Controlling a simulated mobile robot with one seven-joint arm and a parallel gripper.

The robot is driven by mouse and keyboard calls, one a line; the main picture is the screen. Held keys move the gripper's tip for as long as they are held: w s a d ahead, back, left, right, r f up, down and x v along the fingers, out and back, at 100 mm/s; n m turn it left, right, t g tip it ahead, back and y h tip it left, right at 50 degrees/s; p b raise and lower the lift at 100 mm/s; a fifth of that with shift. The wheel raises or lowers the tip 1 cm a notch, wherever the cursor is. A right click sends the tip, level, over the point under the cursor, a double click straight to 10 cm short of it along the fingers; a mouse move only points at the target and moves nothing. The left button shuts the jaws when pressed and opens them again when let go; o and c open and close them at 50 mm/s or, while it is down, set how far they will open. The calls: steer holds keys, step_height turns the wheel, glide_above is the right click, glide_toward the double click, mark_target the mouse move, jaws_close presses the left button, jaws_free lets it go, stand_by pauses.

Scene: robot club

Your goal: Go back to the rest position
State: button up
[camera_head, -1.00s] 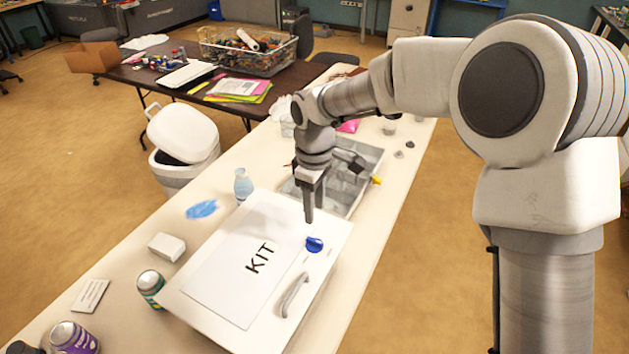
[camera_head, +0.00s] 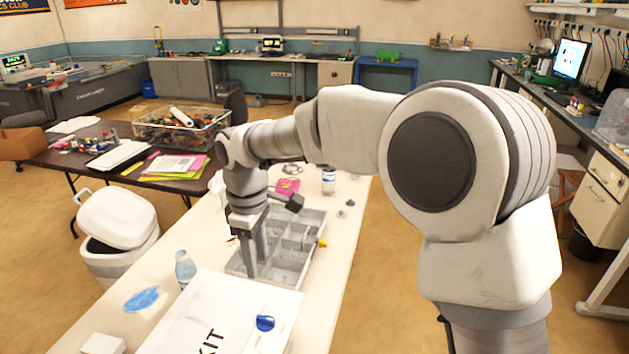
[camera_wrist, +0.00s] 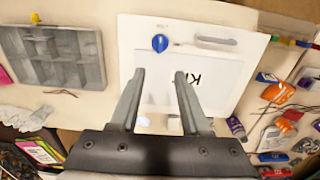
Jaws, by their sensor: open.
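My gripper (camera_head: 254,272) points straight down in the head view, in front of the compartment tray and just beyond the far edge of the white KIT case (camera_head: 190,330). It is open and empty. In the wrist view my two fingers (camera_wrist: 159,73) are spread apart, seen over the KIT case (camera_wrist: 140,50), with nothing between them. The case is shut flat and bears a blue knob (camera_head: 265,323) and a grey handle (camera_wrist: 216,40). The case's near part is cut off in the head view. How high the fingertips are above the table is hard to tell.
A grey compartment tray (camera_head: 313,220) stands beyond the case. A water bottle (camera_head: 185,270), a blue patch (camera_head: 142,299) and a white block (camera_head: 103,344) are on the table's left. A white bin (camera_head: 120,257) stands on the floor. Open floor lies right of the table.

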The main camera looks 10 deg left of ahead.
steer(key=s+d+r+m+t, duration=0.15)
steer(key=d+r+m, duration=0.3)
steer(key=d, duration=0.55)
steer(key=s+d+r+m+t, duration=0.15)
steer(key=d+r+m, duration=0.35)
steer(key=d, duration=0.5)
steer(key=s+d+m+t, duration=0.2)
steer(key=s+d+m, duration=0.5)
steer(key=s+d, duration=0.5)
steer(key=shift+s+d+m+t, duration=0.3)
steer(key=shift+s+d+m, duration=0.1)
steer(key=shift+d, duration=0.8)
